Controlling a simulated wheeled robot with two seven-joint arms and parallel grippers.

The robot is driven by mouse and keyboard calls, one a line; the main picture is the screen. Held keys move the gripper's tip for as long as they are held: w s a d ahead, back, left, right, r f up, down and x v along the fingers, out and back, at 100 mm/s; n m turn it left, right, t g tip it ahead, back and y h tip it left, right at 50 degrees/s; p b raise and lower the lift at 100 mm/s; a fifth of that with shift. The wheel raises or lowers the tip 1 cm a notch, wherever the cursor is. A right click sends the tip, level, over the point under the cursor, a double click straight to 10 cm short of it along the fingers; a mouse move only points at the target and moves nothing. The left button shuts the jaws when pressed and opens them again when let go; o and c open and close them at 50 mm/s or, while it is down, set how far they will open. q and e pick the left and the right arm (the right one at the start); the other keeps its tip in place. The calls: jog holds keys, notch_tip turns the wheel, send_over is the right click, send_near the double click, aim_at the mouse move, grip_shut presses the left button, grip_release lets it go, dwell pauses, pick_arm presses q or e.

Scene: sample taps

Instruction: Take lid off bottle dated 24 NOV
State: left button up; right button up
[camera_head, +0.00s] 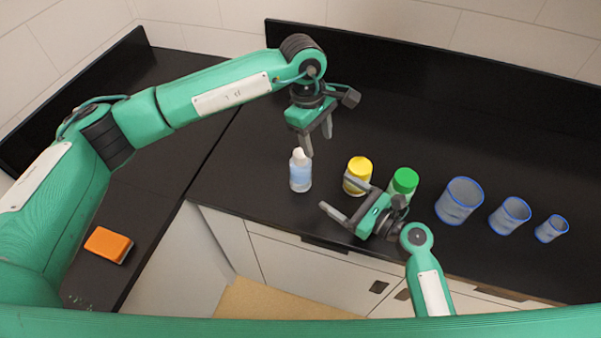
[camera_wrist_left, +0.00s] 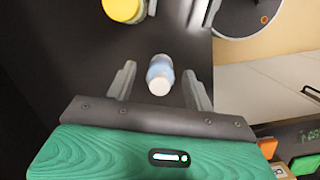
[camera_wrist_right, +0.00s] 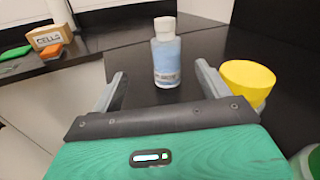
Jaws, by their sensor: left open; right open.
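A small bottle (camera_head: 300,175) with a white lid (camera_head: 299,154) and pale blue contents or label stands upright on the black counter. My left gripper (camera_head: 317,138) is open just above and slightly right of its lid. In the left wrist view the lid (camera_wrist_left: 159,86) shows between the open fingers, not touched. My right gripper (camera_head: 337,198) is open and low over the counter, right of and nearer than the bottle. In the right wrist view the bottle (camera_wrist_right: 166,62) stands upright beyond its fingers, label facing me. Its small print is too small to read.
A yellow-lidded jar (camera_head: 358,172) and a green-lidded jar (camera_head: 404,181) stand right of the bottle, close to my right gripper. Further right are three grey blue-rimmed cups (camera_head: 460,203). An orange block (camera_head: 108,245) lies on the left counter. Counter left of the bottle is clear.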

aim_at(305, 165)
pick_arm(q)
jog(key=shift+t+y, duration=0.4)
jog(key=shift+y, duration=0.5)
jog(key=w+a, duration=0.1)
jog(key=w+a+r, duration=0.1)
jog(key=a, duration=0.1)
jog(key=shift+w+a, duration=0.2)
jog(key=shift+a, duration=0.1)
pick_arm(e)
jog(key=shift+m+t, duration=0.3)
jog(key=shift+m, duration=0.4)
jog(key=x, duration=1.4)
jog(key=shift+w+d+r, duration=0.15)
jog(key=shift+w+d, duration=0.05)
jog(key=shift+w, duration=0.2)
jog(key=shift+c, duration=0.5)
grip_shut()
